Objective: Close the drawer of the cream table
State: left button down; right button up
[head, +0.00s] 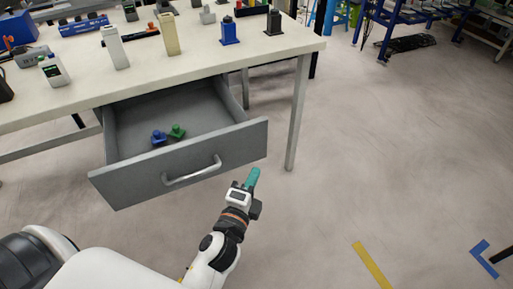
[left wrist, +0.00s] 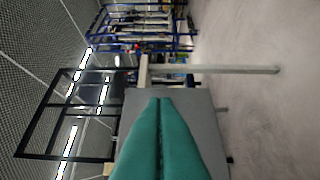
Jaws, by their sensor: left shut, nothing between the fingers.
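The cream table (head: 215,52) stands at the upper left of the head view. Its grey drawer (head: 185,163) is pulled out below the top, with a silver handle (head: 192,172) on the front. A blue piece (head: 158,138) and a green piece (head: 178,131) lie inside. My left gripper (head: 253,178) has teal fingers and is shut and empty. It is in front of the drawer, near the right end of its front panel. In the left wrist view the shut fingers (left wrist: 161,135) point at a grey panel (left wrist: 198,105). Contact cannot be told. My right gripper is not in view.
Bottles and small blocks stand on the tabletop, including a blue block (head: 229,31). A table leg (head: 298,112) stands right of the drawer. The floor (head: 400,150) to the right is open, with yellow tape (head: 372,264) and blue tape (head: 484,258). A blue rack (head: 395,20) stands behind.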

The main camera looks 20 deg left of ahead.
pick_arm(q)
send_near(259, 139)
jog(key=w+d, duration=0.3)
jog(key=w+a, duration=0.1)
jog(key=w+a+p, duration=0.1)
jog(key=shift+w+a, duration=0.2)
jog(key=shift+a, duration=0.1)
jog(key=shift+w+a, duration=0.3)
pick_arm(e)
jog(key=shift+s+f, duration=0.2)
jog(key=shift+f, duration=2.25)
